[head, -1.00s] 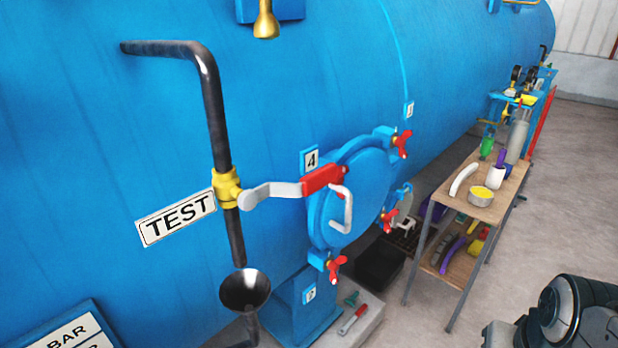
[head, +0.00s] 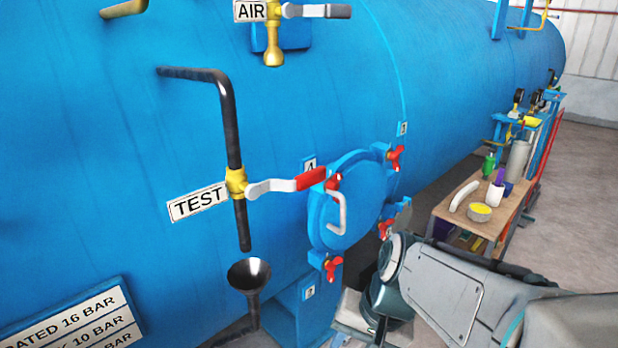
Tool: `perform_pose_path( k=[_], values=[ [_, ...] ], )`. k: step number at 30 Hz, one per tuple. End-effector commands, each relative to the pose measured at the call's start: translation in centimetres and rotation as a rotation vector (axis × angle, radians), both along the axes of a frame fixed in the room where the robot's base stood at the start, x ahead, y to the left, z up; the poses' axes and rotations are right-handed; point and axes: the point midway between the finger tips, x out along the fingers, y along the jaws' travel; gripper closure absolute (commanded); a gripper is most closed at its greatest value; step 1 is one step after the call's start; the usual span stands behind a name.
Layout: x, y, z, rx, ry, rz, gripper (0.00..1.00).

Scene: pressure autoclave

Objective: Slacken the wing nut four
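The label "4" (head: 309,165) is on the blue vessel at the upper left of the round blue door (head: 358,205). A red wing nut (head: 333,182) sits beside it at the door's upper left rim, partly behind the red grip of the test valve lever (head: 311,178). Other red wing nuts show at the door's upper right (head: 396,157), lower left (head: 331,267) and lower right (head: 385,229). My arm reaches in from the lower right, below and right of the door. My gripper's fingers are not visible.
The test pipe (head: 230,130) and its yellow valve (head: 236,182) stand left of the door, above a black funnel (head: 249,276). A wooden trolley (head: 440,208) with bottles and a yellow-filled tub (head: 480,212) stands at right.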

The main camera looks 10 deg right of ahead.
Motion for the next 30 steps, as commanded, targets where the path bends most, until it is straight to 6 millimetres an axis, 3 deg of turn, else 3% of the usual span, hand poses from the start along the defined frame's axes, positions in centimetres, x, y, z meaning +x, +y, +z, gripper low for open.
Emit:
perform_pose_path(
  k=[6, 10, 14, 19, 24, 30],
  values=[
    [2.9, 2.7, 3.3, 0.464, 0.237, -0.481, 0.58],
    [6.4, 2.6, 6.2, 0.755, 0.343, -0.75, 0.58],
    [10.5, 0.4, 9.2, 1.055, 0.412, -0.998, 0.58],
    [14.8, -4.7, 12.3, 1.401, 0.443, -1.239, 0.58],
    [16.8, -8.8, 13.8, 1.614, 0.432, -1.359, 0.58],
    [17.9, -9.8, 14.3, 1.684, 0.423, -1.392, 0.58]
  ],
)
